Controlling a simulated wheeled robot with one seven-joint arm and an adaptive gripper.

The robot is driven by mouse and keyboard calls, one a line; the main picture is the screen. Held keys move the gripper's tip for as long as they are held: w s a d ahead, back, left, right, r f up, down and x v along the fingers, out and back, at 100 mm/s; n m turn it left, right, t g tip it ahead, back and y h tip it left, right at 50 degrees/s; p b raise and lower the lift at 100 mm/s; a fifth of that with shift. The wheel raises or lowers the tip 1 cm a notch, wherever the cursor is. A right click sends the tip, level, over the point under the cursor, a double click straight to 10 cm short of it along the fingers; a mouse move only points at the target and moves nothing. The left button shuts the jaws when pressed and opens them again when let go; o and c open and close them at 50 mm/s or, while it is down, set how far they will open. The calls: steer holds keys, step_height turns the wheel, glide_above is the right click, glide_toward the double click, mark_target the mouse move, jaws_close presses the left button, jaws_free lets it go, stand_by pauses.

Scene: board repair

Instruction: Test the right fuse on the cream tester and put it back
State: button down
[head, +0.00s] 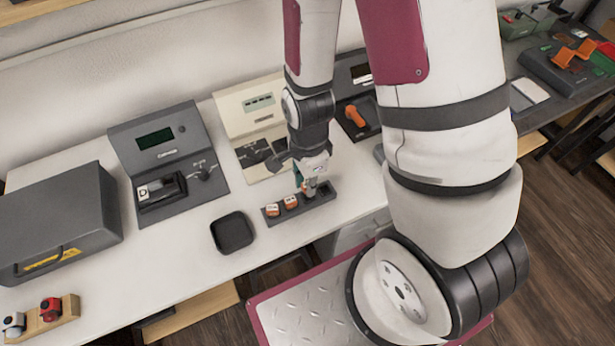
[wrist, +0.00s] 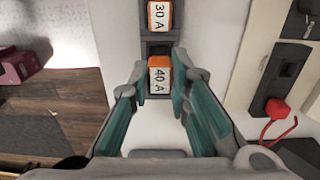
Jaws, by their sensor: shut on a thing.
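My gripper (head: 309,189) points down at the right part of the dark fuse rack (head: 325,196). In the wrist view its fingers (wrist: 159,82) are shut on an orange-and-white fuse marked 40 A (wrist: 159,76). A fuse marked 30 A (wrist: 159,15) stands farther along the rack. In the head view two orange-and-white fuses (head: 291,202) (head: 272,210) sit left of my gripper. I cannot tell whether the held fuse is seated or just above the rack. The cream tester (head: 236,113) stands behind the rack, partly hidden by my arm; its red lever (wrist: 277,108) shows in the wrist view.
A grey tester (head: 128,138) stands left of the cream one. A dark tester with an orange lever (head: 355,116) is to the right, partly behind my arm. A black tray (head: 233,232) lies left of the rack. A grey case (head: 60,215) stands at far left.

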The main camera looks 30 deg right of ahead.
steer(key=shift+f+b, duration=0.35)
steer(key=shift+f, duration=1.45)
stand_by(3.2)
steer(key=c, duration=1.1)
jaws_free()
steer(key=shift+r+p, duration=1.3)
steer(key=shift+r, duration=0.25)
